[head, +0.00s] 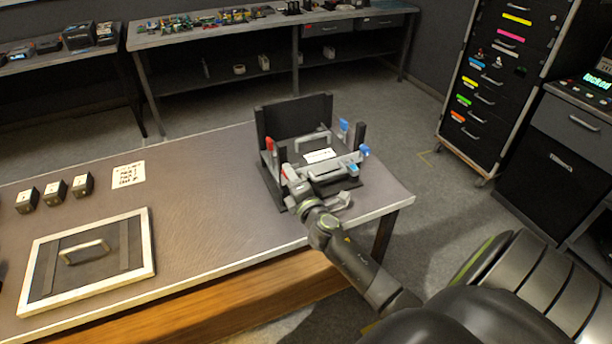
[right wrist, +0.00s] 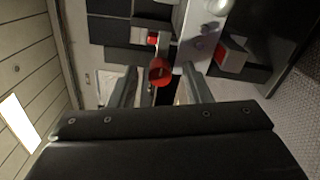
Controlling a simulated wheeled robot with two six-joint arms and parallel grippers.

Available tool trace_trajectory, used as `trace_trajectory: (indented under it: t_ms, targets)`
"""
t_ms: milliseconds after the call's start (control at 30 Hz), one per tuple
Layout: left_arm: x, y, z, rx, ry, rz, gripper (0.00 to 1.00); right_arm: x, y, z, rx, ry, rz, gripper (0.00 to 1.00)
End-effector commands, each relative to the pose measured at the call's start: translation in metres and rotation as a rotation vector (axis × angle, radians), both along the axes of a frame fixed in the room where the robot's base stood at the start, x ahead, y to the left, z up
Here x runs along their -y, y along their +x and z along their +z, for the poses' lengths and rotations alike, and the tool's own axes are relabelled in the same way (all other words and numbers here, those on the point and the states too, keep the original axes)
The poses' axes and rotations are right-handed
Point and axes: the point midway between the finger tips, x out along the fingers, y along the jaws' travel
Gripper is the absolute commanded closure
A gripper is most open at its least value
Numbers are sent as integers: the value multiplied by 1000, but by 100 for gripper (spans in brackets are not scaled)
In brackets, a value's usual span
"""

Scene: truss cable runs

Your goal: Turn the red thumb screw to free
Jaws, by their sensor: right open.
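A dark fixture (head: 274,184) with an upright back plate stands at the right end of the table. Red parts show on its left side, an upper one (head: 269,144) and a lower one (head: 287,170) near my right gripper (head: 293,182). In the right wrist view, a round red thumb screw (right wrist: 159,70) appears between the tips of my open right gripper (right wrist: 160,82). Both fingers look apart from it; the exact depth is hard to tell. My left gripper is out of view.
Blue parts (head: 364,151) sit on the fixture's right side. A framed panel with a handle (head: 140,262), several small black blocks (head: 54,193) and a printed card (head: 128,175) lie on the table's left. A drawer cabinet (head: 490,85) stands right. The table's middle is clear.

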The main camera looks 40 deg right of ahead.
Motion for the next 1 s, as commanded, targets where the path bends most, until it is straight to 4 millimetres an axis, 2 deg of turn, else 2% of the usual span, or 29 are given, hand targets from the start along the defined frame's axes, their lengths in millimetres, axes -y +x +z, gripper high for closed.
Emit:
trace_trajectory:
  t_ms: [600,800,1000]
  targets:
    - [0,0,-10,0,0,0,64,-29,-123,-4,-4,3,-1,56]
    - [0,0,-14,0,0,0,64,-36,-150,-2,-3,3,-2,56]
    - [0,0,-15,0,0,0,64,-38,-160,-1,-2,0,0,56]
